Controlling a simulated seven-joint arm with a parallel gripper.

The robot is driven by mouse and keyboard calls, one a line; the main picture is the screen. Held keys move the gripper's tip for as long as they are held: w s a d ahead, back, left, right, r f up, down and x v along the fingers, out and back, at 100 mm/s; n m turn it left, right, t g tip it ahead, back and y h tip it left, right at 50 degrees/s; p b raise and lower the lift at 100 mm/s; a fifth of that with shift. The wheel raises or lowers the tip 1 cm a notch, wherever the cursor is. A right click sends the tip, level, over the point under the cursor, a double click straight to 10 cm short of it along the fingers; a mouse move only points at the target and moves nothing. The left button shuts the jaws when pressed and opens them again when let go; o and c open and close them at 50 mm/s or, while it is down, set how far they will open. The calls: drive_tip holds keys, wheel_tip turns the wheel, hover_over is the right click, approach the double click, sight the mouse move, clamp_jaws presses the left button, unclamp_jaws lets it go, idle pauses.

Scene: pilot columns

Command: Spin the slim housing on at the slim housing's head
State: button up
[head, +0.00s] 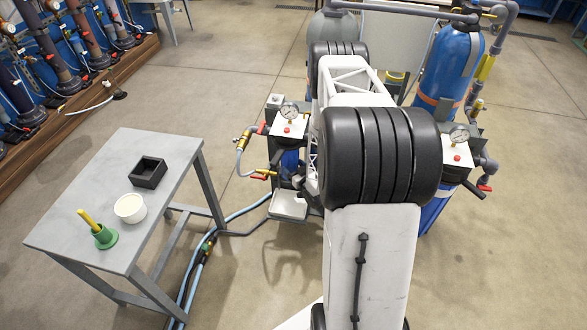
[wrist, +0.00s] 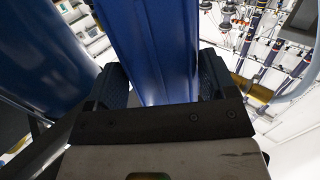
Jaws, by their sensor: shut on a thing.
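The slim housing (wrist: 152,40) is a blue, smooth-walled body that fills the gap between my gripper's two dark ribbed fingers in the wrist view. My gripper (wrist: 160,82) is shut on it, with one finger on each side. In the head view a small part of a blue body (head: 291,160) shows under the left head (head: 288,122), which has a white plate, a round gauge and a red button. My arm hides most of that place and my gripper there. I cannot see the thread or whether the housing meets the head.
A grey table (head: 75,210) at left holds a black square tray (head: 148,172), a white bowl (head: 130,208) and a green piece with a yellow stick (head: 104,235). A second gauge head (head: 455,148) and a tall blue tank (head: 450,65) stand at right. Blue hoses (head: 205,245) cross the floor.

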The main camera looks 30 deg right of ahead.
drive_tip(key=shift+d+n+y, duration=0.25)
drive_tip(key=shift+n+y, duration=0.05)
drive_tip(key=shift+y, duration=0.2)
drive_tip(key=shift+w+d+r+n+g+y, duration=0.15)
drive_tip(key=shift+n+g+y, duration=0.1)
drive_tip(key=shift+n+y, duration=0.6)
drive_tip(key=shift+d+f+n+g+y, duration=0.15)
drive_tip(key=shift+n+y, duration=0.35)
drive_tip(key=shift+y, duration=0.65)
drive_tip(key=shift+w+d+r+n+g+y, duration=0.1)
drive_tip(key=shift+d+n+g+y, duration=0.15)
drive_tip(key=shift+n+y, duration=0.6)
drive_tip(key=o, duration=1.6)
drive_tip(key=shift+a, duration=0.1)
drive_tip(key=shift+c, duration=0.2)
drive_tip(key=shift+s, duration=0.1)
drive_tip(key=shift+a+m, duration=0.1)
drive_tip(key=shift+m, duration=0.2)
drive_tip(key=shift+s+a+m+t+h, duration=0.1)
drive_tip(key=shift+a+m+t+h, duration=0.15)
drive_tip(key=shift+m+h, duration=0.45)
drive_tip(key=shift+a+m+t+h, duration=0.15)
drive_tip(key=shift+m+h, duration=0.25)
drive_tip(key=shift+h, duration=0.55)
drive_tip(key=shift+a+m+t+h, duration=0.15)
drive_tip(key=shift+m+t+h, duration=0.1)
drive_tip(key=shift+m+h, duration=1)
